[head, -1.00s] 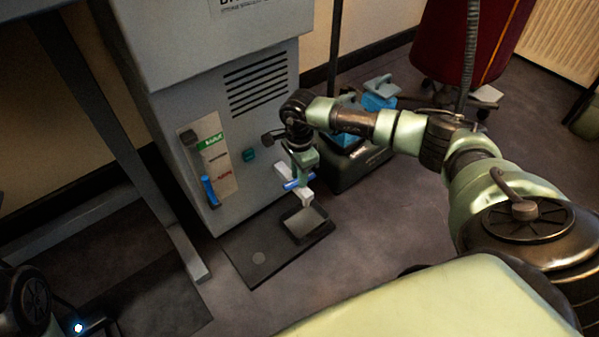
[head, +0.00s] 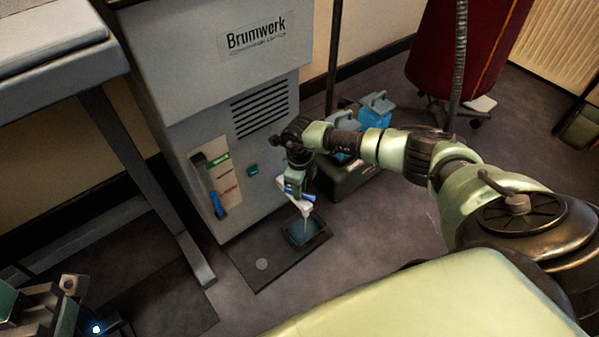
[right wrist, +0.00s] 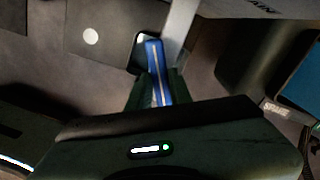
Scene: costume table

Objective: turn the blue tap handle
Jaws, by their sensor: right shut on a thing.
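The blue tap handle (head: 288,196) is on the tap at the grey machine's lower front. It also shows in the right wrist view (right wrist: 156,72) as a blue bar between my fingers. My right gripper (head: 294,186) is shut on the handle. The pale tap spout (head: 305,207) is just below, partly hidden by the gripper. A thin stream seems to run from it into a square dark container (head: 322,238), which looks bluish inside. My left arm's end (head: 45,305) shows only in part at the lower left; its jaws cannot be made out.
A dark mat (head: 275,275) lies below the tap. Blue containers (head: 374,112) stand behind my right arm. A table leg (head: 150,185) stands at left.

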